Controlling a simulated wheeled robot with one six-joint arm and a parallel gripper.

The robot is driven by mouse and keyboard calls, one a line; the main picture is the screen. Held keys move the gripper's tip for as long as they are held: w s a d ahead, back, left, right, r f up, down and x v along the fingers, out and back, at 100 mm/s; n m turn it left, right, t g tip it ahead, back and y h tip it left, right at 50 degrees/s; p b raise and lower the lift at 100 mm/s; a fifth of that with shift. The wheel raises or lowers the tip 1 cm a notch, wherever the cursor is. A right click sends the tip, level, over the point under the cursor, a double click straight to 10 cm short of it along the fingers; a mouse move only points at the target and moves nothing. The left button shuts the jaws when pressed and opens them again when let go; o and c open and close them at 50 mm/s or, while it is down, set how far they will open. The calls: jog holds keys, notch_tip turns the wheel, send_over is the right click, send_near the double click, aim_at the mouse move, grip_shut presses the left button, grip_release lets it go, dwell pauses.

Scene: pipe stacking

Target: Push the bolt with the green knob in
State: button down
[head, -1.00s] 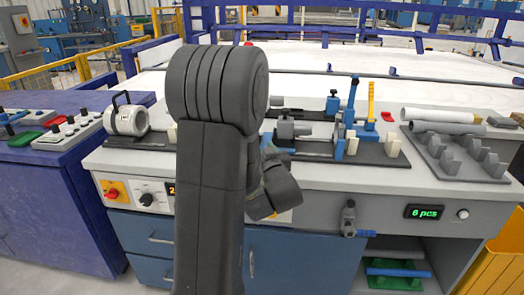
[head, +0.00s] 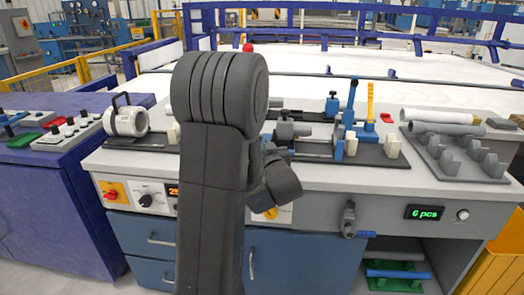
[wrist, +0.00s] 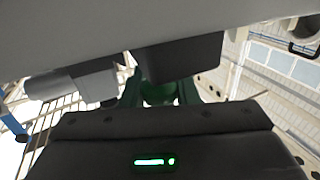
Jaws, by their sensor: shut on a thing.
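In the wrist view, a round green knob (wrist: 160,93) sits between the dark green fingers of my gripper (wrist: 159,98). The fingers close on it from both sides, and the black gripper body covers their lower part. A dark block (wrist: 183,58) is right above the knob, under a broad grey surface. The bolt's shaft is not clearly visible. In the head view, my own arm hides the gripper and the knob. A grey clamp-like fixture (head: 288,131) on the bench shows just right of my arm.
The white bench (head: 330,180) carries a blue-lever fixture (head: 350,105), a grey pipe rack (head: 462,152) at right and a white pipe piece in a holder (head: 126,119) at left. A small valve (head: 348,218) sticks out from the bench front. A control table (head: 50,165) stands at left.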

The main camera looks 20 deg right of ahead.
jog(key=shift+w+r, duration=0.1)
jog(key=c, duration=1.1)
grip_release()
jog(key=shift+w+d, duration=0.1)
jog(key=shift+c, duration=0.2)
jog(key=s+a, duration=0.2)
jog(key=s, duration=1.1)
jog(key=shift+s+p, duration=0.35)
jog(key=shift+p, duration=0.05)
jog(key=shift+w+a, duration=0.1)
jog(key=shift+w, duration=0.05)
